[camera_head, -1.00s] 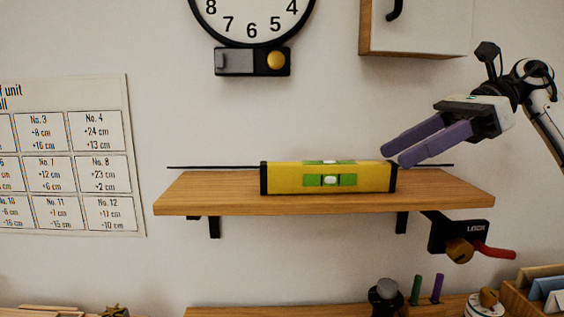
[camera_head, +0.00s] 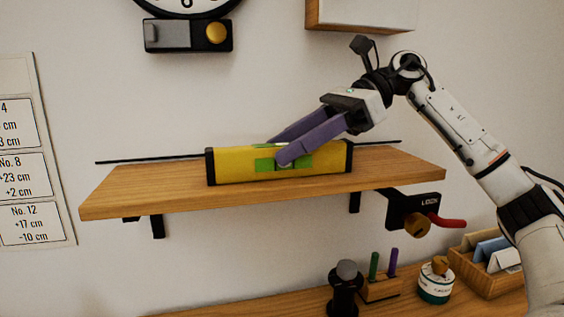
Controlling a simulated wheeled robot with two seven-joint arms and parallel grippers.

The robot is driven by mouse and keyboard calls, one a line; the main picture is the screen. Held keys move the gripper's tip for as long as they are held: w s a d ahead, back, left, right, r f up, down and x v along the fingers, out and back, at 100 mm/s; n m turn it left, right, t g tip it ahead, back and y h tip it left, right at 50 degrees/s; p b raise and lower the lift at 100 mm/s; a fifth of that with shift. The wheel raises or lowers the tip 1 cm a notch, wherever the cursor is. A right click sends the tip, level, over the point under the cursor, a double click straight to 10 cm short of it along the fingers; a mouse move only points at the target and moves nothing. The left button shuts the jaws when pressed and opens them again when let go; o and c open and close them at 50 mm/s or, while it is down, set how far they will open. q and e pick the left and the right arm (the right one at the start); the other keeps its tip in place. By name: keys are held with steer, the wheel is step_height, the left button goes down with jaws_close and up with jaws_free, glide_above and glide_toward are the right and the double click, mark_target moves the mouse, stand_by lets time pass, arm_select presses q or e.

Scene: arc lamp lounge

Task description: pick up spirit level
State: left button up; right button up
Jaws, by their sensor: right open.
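The spirit level (camera_head: 235,164) is yellow with black end caps and green vial windows. It lies lengthwise on the wooden wall shelf (camera_head: 395,177). My right gripper (camera_head: 276,152) has purple fingers and comes in from the upper right. It is open, with one finger in front of the level's middle and the other behind or above its top edge. The near finger hides part of the green window. I cannot tell whether the fingers touch the level. My left gripper is not in view.
A thin black rod (camera_head: 140,160) runs along the back of the shelf. A black lock bracket with a red handle (camera_head: 447,221) sits below its right end. A wall cabinet (camera_head: 362,16) hangs above. A lower counter holds a pen block (camera_head: 381,289), a jar (camera_head: 435,283) and a file box (camera_head: 480,273).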

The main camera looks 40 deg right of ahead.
steer(key=shift+w+a+f, duration=0.35)
steer(key=shift+a, duration=0.15)
jaws_close()
